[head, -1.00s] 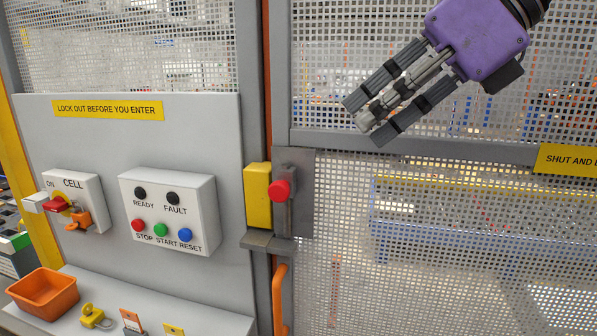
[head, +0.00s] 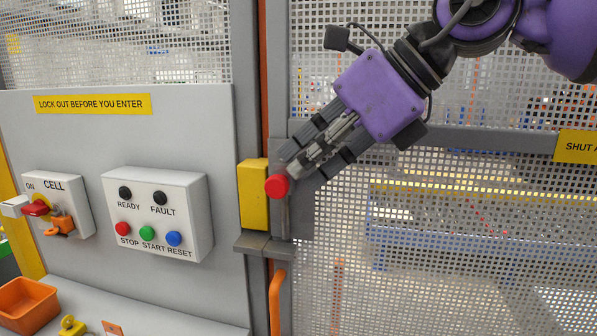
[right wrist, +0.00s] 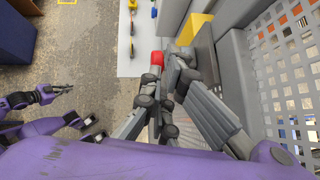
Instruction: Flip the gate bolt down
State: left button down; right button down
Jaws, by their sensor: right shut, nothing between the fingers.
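The gate bolt is a grey upright bar (head: 282,222) with a red knob (head: 277,186) at its upper part, beside a yellow block (head: 254,194) at the gate's edge. The red knob also shows in the right wrist view (right wrist: 157,58), just beyond the fingertips. My right gripper (head: 289,164) is shut and empty, its fingertips just above and right of the knob; I cannot tell whether they touch. It hides part of the bolt's backing plate. My left gripper (right wrist: 62,90) shows small at the left of the right wrist view; its jaw state is unclear.
An orange handle (head: 277,300) hangs below the bolt. An orange bin (head: 25,305) sits on the lower ledge. Mesh gate fills the right.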

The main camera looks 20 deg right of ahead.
pick_arm(q)
jog(key=shift+w+d, duration=0.1)
jog(key=shift+w, duration=0.15)
pick_arm(e)
jog(key=shift+w+a+f, duration=0.25)
jog(key=shift+a+f, duration=0.05)
jog(key=shift+f, duration=0.1)
pick_arm(q)
jog(key=shift+f, duration=0.1)
